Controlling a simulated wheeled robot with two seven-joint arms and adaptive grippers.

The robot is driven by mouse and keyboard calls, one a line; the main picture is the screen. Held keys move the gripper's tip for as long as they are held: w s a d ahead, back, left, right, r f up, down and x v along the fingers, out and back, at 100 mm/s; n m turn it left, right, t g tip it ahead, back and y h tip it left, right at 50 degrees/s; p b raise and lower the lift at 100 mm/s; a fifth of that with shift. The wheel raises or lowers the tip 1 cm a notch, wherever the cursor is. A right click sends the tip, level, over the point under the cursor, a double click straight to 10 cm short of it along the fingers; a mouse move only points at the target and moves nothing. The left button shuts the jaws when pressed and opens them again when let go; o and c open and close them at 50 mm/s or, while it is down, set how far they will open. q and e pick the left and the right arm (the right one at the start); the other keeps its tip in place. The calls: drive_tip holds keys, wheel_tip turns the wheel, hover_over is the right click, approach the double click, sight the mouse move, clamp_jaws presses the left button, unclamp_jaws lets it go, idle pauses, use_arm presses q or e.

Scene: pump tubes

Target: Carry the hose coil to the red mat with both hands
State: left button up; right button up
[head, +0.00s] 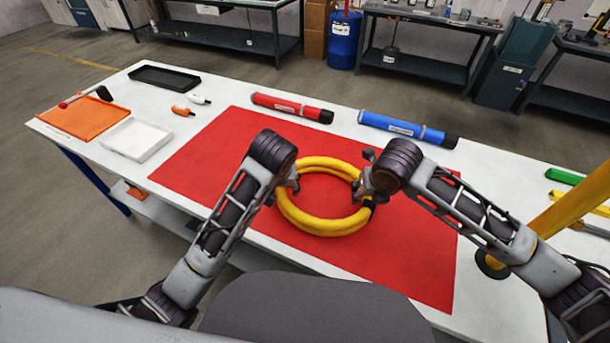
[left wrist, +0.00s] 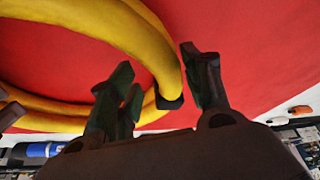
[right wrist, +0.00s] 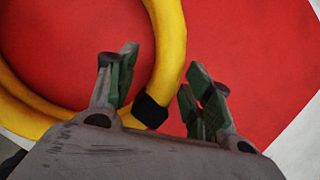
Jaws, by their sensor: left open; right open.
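The yellow hose coil (head: 318,228) lies on the red mat (head: 215,165), near the middle of the head view. My left gripper (head: 290,188) is at the coil's left side and my right gripper (head: 362,186) is at its right side. In the left wrist view the open fingers (left wrist: 160,85) stand on either side of the hose (left wrist: 150,40), by a black band. In the right wrist view the open fingers (right wrist: 158,78) also straddle the hose (right wrist: 170,45) above a black band (right wrist: 150,111). Whether any finger touches the hose is unclear.
A red tube (head: 291,107) and a blue tube (head: 407,130) lie behind the mat. A white tray (head: 133,139), an orange tray (head: 88,118) and a black tray (head: 164,78) are at the left. A yellow post (head: 570,213) stands at the right.

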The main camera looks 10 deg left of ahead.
use_arm(q)
drive_tip(key=shift+v, duration=0.85)
drive_tip(key=shift+d+r, duration=0.15)
drive_tip(key=shift+r, duration=0.3)
drive_tip(key=shift+d+r, duration=0.1)
drive_tip(key=shift+r, duration=0.2)
drive_tip(key=shift+s+a+r, duration=0.25)
drive_tip(key=shift+s+r, duration=0.1)
drive_tip(key=shift+s, duration=0.1)
drive_tip(key=shift+v, duration=1.2)
use_arm(e)
drive_tip(key=shift+r, duration=0.1)
drive_tip(key=v, duration=1.1)
drive_tip(key=shift+s+r, duration=0.2)
drive_tip(key=shift+r, duration=0.15)
